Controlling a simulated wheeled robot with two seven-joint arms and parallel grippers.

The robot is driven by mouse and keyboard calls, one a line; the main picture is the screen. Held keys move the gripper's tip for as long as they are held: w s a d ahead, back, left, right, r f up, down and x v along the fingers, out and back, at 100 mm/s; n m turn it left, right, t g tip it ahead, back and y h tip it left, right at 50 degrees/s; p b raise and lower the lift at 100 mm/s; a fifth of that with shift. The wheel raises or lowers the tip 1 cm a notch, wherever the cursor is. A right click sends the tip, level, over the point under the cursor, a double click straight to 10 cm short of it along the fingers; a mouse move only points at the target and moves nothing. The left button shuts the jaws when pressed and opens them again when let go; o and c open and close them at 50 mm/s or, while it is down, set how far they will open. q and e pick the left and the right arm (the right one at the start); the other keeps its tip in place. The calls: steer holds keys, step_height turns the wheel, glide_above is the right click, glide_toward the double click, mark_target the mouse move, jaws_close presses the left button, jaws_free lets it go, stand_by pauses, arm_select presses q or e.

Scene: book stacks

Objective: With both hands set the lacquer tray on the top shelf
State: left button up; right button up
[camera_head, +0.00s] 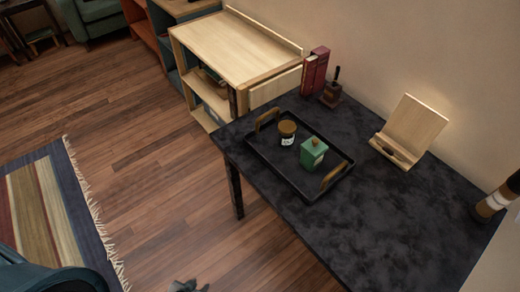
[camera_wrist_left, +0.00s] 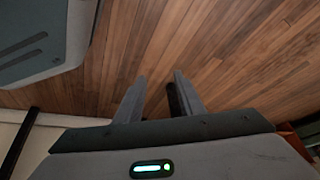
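The black lacquer tray (camera_head: 272,167) lies flat on the dark table, with a wooden handle at each end. My left gripper (camera_head: 187,286) shows only at the bottom edge of the head view, over the floor and well away from the tray. In the left wrist view its fingers (camera_wrist_left: 158,97) are apart with nothing between them. My right gripper is not in view.
On the dark table (camera_head: 385,235), red books (camera_head: 315,70), a small dark holder (camera_head: 332,92) and a wooden stand (camera_head: 411,131) are along the wall. A banded cylinder (camera_head: 492,205) is at the right. The table's front part is clear. A striped rug (camera_head: 45,205) lies left.

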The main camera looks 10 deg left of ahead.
arm_select(q)
steer(key=s+d+f+g, duration=0.1)
steer(key=s+d+f, duration=0.2)
steer(key=s, duration=0.3)
steer(key=s+d+f+m+g, duration=0.1)
steer(key=s+d+f, duration=0.2)
steer(key=s, duration=0.2)
steer(key=shift+s+d+f+h, duration=0.25)
steer(key=shift+s+d+h, duration=0.05)
steer(key=shift+s+h, duration=0.1)
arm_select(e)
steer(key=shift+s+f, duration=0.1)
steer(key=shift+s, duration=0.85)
arm_select(q)
steer(key=shift+c, duration=0.5)
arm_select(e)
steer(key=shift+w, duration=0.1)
